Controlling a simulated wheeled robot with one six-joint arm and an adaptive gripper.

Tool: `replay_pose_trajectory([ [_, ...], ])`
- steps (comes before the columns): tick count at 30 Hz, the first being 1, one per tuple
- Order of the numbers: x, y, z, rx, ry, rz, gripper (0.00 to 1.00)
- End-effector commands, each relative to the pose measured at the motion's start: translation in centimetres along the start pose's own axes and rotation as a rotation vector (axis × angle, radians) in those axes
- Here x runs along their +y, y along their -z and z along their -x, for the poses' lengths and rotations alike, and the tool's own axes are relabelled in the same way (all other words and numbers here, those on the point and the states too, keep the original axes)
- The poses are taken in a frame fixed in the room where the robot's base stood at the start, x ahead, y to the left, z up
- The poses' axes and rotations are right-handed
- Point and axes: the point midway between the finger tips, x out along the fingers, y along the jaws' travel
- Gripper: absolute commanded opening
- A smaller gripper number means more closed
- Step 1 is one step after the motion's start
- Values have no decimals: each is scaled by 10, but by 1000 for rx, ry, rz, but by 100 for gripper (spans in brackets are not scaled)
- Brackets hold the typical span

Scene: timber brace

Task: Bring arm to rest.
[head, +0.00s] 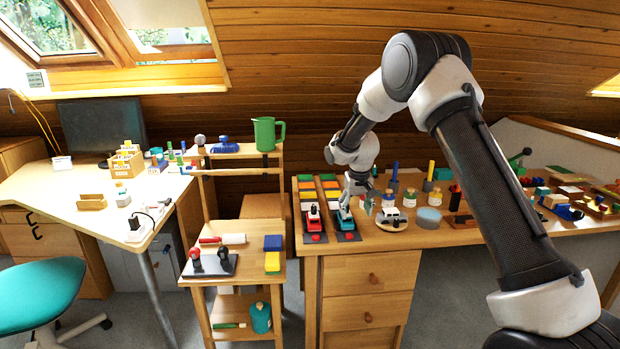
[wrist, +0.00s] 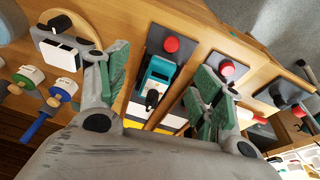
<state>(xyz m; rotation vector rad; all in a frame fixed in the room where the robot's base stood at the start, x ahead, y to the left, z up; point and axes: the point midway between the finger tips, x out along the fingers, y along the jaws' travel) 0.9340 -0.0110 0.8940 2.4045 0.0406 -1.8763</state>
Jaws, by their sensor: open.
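My arm reaches across the desk, and my gripper (head: 357,190) hangs low over the far end of the teal toy vehicle (head: 345,221). In the wrist view my gripper (wrist: 162,72) has its green-padded fingers spread wide. The teal vehicle (wrist: 156,78) shows between them, apart from both pads as far as I can see. It stands on a dark strip with a red button (wrist: 171,44) in front. Nothing is held. A red toy vehicle (head: 313,218) stands on the neighbouring strip to the left in the head view; the right finger mostly hides it in the wrist view.
A small shelf unit with a green jug (head: 265,134) is to the left. Open air lies above the desk.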

Motion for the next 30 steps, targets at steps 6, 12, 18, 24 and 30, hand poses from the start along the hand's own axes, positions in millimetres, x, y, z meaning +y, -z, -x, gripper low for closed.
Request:
replay_pose_trajectory([
  [6,22,-95,47,-172,-9,61,66],
  [12,51,-174,130,-233,6,70,66],
  [18,78,-267,213,-232,30,53,66],
  [24,94,-354,269,-161,49,9,66],
  [30,104,-407,300,-17,48,-50,66],
])
